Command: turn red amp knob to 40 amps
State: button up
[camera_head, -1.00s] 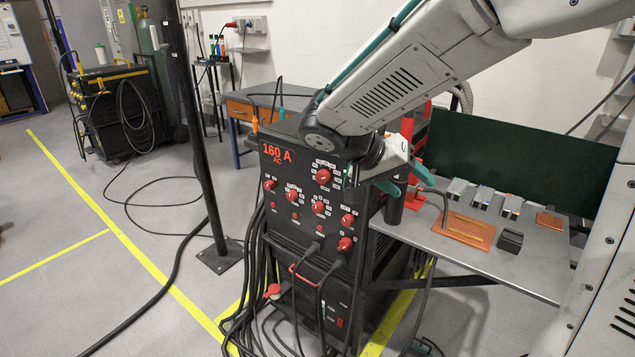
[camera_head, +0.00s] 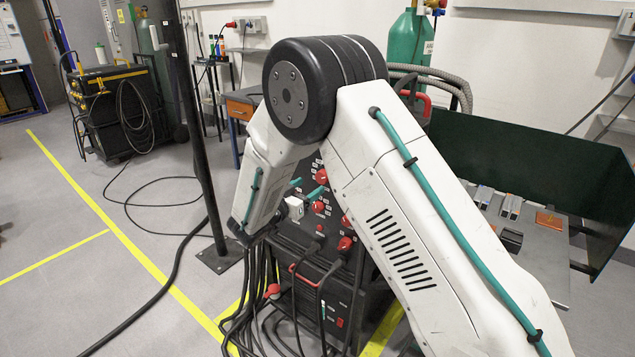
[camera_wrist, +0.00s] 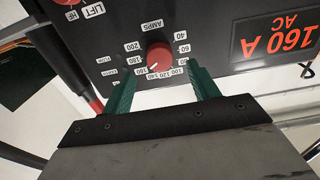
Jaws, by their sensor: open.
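The red amp knob (camera_wrist: 159,55) is on the dark panel in the wrist view, where the scale is upside down. Its white mark points toward the 160 label. It also shows in the head view (camera_head: 321,175), partly behind my arm. My gripper (camera_wrist: 161,70) is open, with one teal finger on each side of the knob's near edge. I cannot tell whether either finger touches it. In the head view my gripper (camera_head: 307,187) is in front of the panel, just below the knob. The red display (camera_wrist: 277,36) reads 160 A AC.
Other red knobs (camera_head: 318,207) are close by on the panel. Black cables (camera_head: 257,290) hang at the machine's front. A metal bench (camera_head: 540,245) with small blocks stands at the right, and a black post (camera_head: 196,130) at the left.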

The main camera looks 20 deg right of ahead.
aim_at(320, 179)
jog(key=x, duration=0.5)
jog(key=c, duration=1)
jog(key=shift+o, duration=0.2)
